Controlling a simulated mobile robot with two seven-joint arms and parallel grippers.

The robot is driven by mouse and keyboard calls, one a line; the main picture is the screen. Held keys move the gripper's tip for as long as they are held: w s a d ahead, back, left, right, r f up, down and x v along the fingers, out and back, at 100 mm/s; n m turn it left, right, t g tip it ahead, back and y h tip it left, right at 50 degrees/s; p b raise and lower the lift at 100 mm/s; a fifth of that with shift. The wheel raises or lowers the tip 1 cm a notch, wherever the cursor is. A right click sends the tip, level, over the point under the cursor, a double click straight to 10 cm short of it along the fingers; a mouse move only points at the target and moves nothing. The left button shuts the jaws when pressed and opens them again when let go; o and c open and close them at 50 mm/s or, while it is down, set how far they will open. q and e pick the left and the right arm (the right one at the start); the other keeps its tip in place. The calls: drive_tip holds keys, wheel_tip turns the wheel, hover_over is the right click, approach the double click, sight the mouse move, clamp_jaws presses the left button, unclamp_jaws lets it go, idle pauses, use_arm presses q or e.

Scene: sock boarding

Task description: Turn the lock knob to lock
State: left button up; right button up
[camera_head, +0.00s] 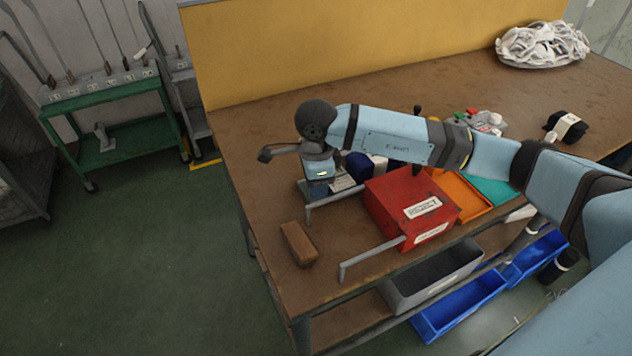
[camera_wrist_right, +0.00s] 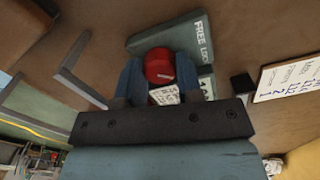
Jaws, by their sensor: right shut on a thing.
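The lock knob (camera_wrist_right: 159,64) is a round red cap, seen in the right wrist view between the two blue fingers of my right gripper (camera_wrist_right: 158,75). The fingers are shut on it from both sides. It sits at a grey-green plate (camera_wrist_right: 150,38) lettered "FREE" and "LOCK". A small white label shows just below the knob, partly hidden by the gripper. In the head view my right gripper (camera_head: 319,186) points down at the left part of the table, and it hides the knob there. My left gripper is not in view.
On the brown table (camera_head: 262,180) stand a red REJECT box (camera_head: 390,212), an orange tray (camera_head: 462,196) and a brown block (camera_head: 298,244). Bent metal bars (camera_head: 372,256) stick out near the gripper. White socks (camera_head: 541,45) lie piled at the back right.

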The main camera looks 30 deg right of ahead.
drive_tip(key=o, duration=0.9)
drive_tip(key=shift+o, duration=0.2)
wheel_tip(320, 180, up, 14)
drive_tip(key=p, duration=0.1)
